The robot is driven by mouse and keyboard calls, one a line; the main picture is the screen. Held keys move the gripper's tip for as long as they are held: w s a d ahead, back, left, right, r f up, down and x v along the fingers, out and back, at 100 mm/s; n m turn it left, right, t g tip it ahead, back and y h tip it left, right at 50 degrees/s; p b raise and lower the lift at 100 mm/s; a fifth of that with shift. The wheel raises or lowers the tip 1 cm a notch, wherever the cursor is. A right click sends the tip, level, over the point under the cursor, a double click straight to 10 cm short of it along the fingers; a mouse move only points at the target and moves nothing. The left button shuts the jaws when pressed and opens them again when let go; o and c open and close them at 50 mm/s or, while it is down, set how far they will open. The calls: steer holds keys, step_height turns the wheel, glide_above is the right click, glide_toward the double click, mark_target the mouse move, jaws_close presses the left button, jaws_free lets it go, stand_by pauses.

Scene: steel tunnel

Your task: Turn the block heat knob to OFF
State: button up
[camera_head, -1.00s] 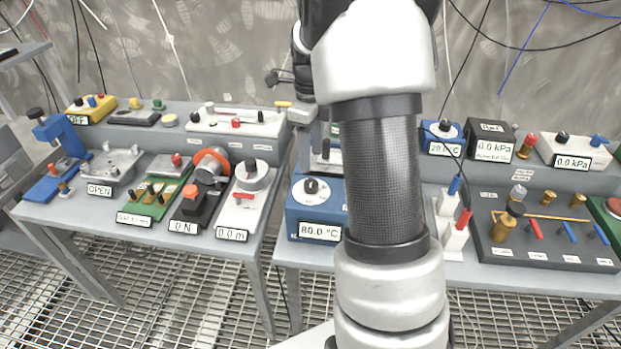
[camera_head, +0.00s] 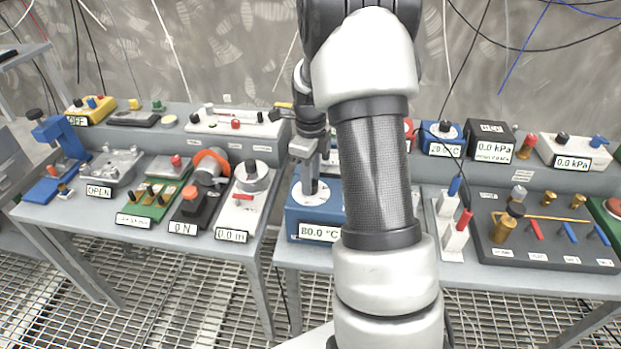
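The blue block heater (camera_head: 300,221) stands at the left front of the right bench, and its display reads 80.0 °C. Its white dial (camera_head: 297,193) shows in part. My gripper (camera_head: 310,188) points down over the dial, with its fingers at the place of the black knob. The knob is hidden behind the fingers, so I cannot tell its setting or whether the fingers touch it. The fingers look close together, but their gap cannot be made out. My arm covers the right side of the heater.
Right of my arm stand white stands with a blue and a red lever (camera_head: 453,222) and a grey valve panel (camera_head: 545,240). A blue box reading about 20 °C (camera_head: 440,140) sits on the shelf behind. The left bench (camera_head: 150,234) holds several devices.

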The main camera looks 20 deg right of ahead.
steer(key=c, duration=0.3)
